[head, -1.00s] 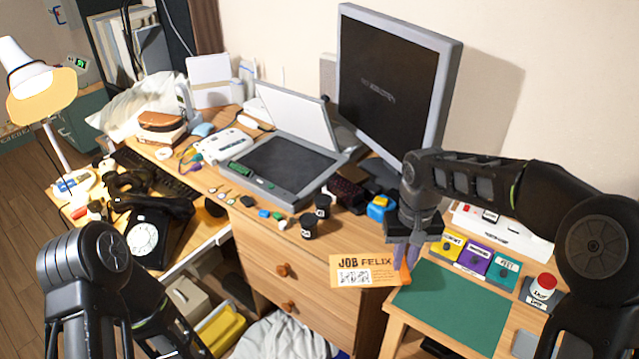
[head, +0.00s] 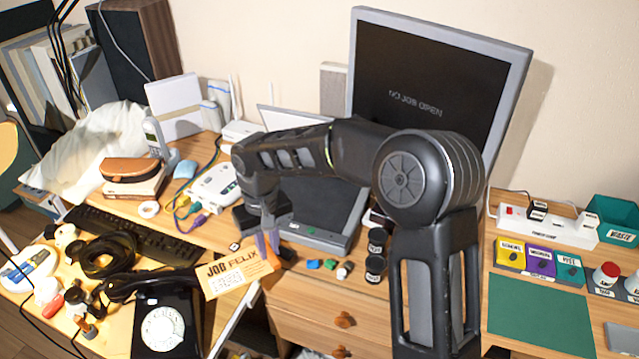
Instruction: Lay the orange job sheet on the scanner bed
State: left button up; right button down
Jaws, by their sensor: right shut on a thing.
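The orange job sheet (head: 230,276) reads "JOB FELIX" and is held by its right end in my right gripper (head: 268,245), which is shut on it. The sheet hangs over the desk's front edge, just right of and above the black dial phone (head: 165,325). The scanner bed (head: 318,208) is a dark glass panel in a grey frame, behind and to the right of the gripper. Its lid (head: 280,119) stands raised. My right arm crosses in front and hides much of the scanner. My left gripper is out of view.
A green mat (head: 540,325) lies bare at right.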

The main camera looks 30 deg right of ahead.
jog(key=shift+w+a, duration=0.15)
jog(key=shift+w, duration=0.1)
jog(key=shift+r, duration=0.1)
jog(key=shift+s, duration=0.1)
jog(key=s+d+r+m+p, duration=0.2)
jog(key=d+m+p, duration=0.3)
jog(key=d, duration=0.5)
jog(key=s+d+r+m+p, duration=0.3)
jog(key=d+r+m+p, duration=0.2)
jog(key=d, duration=0.6)
jog(key=shift+d+p, duration=0.15)
jog(key=shift+p, duration=0.7)
